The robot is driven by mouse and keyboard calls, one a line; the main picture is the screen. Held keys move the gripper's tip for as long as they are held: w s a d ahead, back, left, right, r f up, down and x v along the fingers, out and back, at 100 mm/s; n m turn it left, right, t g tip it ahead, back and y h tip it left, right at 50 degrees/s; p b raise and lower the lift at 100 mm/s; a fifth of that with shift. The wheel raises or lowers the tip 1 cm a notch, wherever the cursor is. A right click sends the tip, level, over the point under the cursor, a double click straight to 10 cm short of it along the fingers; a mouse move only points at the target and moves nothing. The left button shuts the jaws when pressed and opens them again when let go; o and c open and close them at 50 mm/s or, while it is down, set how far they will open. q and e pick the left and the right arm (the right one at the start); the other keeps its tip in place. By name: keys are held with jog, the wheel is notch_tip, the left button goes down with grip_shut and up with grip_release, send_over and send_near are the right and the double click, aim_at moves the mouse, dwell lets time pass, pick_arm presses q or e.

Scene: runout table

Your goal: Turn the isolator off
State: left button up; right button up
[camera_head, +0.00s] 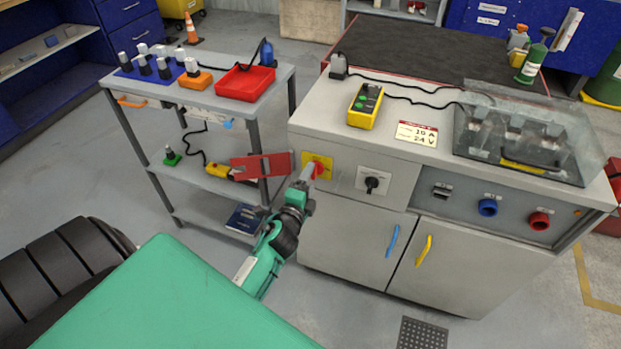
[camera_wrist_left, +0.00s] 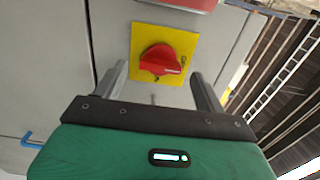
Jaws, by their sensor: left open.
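The isolator is a red rotary handle (camera_wrist_left: 162,62) on a yellow square plate (camera_wrist_left: 185,42) on the cabinet's front. In the head view the yellow plate (camera_head: 318,160) shows at the cabinet's left end, with the red handle (camera_head: 319,170) partly behind my gripper. My left gripper (camera_head: 307,172) is at the isolator. In the left wrist view my left gripper (camera_wrist_left: 158,85) is open, its two fingers apart on either side of the red handle. I cannot tell whether either finger touches it. My right gripper is not in view.
A black rotary switch (camera_head: 372,183) sits right of the isolator. A red plate (camera_head: 262,166) is just left of it. A shelf cart (camera_head: 195,102) with a red tray (camera_head: 245,82) stands at the left. Cabinet doors with blue (camera_head: 392,241) and yellow handles (camera_head: 424,251) are below.

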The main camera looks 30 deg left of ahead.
pick_arm(q)
jog(key=b+v, duration=0.1)
jog(key=v, duration=1.1)
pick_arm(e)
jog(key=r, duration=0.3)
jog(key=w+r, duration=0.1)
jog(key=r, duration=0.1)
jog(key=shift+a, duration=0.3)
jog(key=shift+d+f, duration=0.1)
